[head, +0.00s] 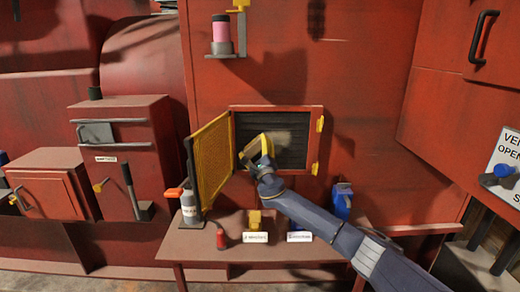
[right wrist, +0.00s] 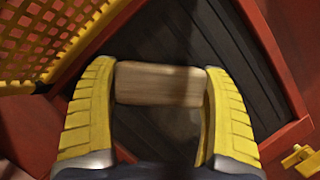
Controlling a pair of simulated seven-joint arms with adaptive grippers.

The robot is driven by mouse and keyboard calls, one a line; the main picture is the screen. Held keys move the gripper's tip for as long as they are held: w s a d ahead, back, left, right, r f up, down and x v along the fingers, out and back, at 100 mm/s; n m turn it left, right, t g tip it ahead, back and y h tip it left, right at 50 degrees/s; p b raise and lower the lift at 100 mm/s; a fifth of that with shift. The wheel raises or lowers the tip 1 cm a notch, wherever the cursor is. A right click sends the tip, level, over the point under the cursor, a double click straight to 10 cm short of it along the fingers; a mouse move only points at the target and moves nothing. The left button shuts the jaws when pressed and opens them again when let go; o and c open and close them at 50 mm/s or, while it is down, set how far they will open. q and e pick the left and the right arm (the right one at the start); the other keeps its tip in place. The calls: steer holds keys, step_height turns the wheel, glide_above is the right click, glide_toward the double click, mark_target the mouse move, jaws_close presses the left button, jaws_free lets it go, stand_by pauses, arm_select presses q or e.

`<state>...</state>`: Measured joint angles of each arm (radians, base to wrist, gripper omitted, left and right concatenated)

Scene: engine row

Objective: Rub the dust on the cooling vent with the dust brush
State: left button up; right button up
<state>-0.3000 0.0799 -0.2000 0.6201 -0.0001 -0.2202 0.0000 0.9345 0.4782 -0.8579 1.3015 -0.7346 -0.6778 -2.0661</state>
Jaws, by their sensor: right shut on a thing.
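The cooling vent (head: 294,150) is a dark slatted opening in the red wall, in a red frame. Its yellow mesh door (head: 212,160) stands swung open to the left. A paler, dusty-looking patch (right wrist: 182,125) shows on the slats in the right wrist view. My right gripper (head: 258,146) is at the left part of the vent opening. In the right wrist view its yellow fingers (right wrist: 160,84) are shut on the pale wooden body of the dust brush (right wrist: 158,84). The bristles are hidden, so I cannot tell if they touch the slats. My left gripper is not in view.
A yellow latch (head: 318,125) sits on the vent frame's right side.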

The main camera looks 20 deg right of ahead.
steer(key=shift+w+a+r, duration=0.1)
steer(key=shift+a, duration=0.15)
steer(key=shift+r, duration=0.8)
steer(key=shift+s+d, duration=0.2)
steer(key=shift+d, duration=0.5)
steer(key=shift+s+d, duration=0.2)
steer(key=shift+d, duration=0.55)
steer(key=shift+s+d, duration=0.2)
steer(key=shift+d, duration=0.5)
steer(key=shift+s+d, duration=0.4)
steer(key=shift+d, duration=0.65)
steer(key=shift+s+d, duration=0.45)
steer(key=shift+d, duration=0.65)
steer(key=shift+s+d, duration=0.4)
steer(key=shift+d, duration=0.65)
steer(key=shift+s+d, duration=0.2)
steer(key=shift+d, duration=0.7)
steer(key=shift+s+d, duration=0.2)
steer(key=shift+d, duration=0.65)
steer(key=shift+d+r, duration=0.15)
steer(key=shift+r, duration=0.6)
steer(key=shift+w+a, duration=0.25)
steer(key=shift+a, duration=0.75)
steer(key=shift+w+a, duration=0.2)
steer(key=shift+a, duration=0.75)
steer(key=shift+w+a+r, duration=0.1)
steer(key=shift+w+a, duration=0.25)
steer(key=shift+a, duration=0.55)
steer(key=shift+w+a, duration=0.35)
steer(key=shift+a, duration=0.5)
